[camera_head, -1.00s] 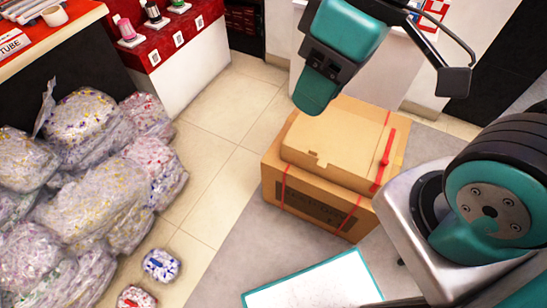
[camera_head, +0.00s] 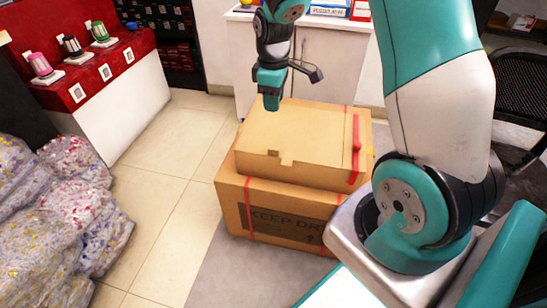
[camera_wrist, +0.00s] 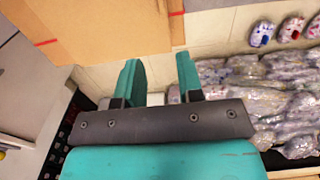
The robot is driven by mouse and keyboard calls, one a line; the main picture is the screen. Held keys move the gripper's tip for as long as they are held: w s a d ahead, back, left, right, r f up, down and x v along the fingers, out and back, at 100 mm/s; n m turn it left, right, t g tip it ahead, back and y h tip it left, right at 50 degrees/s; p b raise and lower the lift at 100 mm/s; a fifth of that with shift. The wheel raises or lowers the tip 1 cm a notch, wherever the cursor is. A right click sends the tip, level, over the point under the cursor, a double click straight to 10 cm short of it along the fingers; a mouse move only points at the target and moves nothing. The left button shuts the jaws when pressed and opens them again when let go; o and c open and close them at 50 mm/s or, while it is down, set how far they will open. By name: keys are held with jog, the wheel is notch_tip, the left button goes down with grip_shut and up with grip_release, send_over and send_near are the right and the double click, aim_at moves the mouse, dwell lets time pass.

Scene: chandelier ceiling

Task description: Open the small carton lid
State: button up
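The small carton (camera_head: 310,145) is a flat brown box with its lid down and a small tab (camera_head: 287,158) at its front edge. It lies on top of a larger brown carton (camera_head: 285,212) marked "KEEP DRY". A red strap (camera_head: 355,150) runs over its right side. My gripper (camera_head: 271,103) is above the back left part of the small carton, apart from the tab. In the wrist view my gripper's two teal fingers (camera_wrist: 160,75) are spread with nothing between them. Brown carton (camera_wrist: 100,25) fills the top left of that view.
Clear bags of shredded material (camera_head: 70,200) are heaped at the left. A red display counter (camera_head: 85,65) stands behind them. A white cabinet (camera_head: 340,62) is close behind the cartons. Bare tiled floor (camera_head: 170,180) lies left of the cartons.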

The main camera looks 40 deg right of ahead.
aim_at(273, 149)
notch_tip(273, 149, down, 17)
jog(key=b, duration=0.4)
grip_shut()
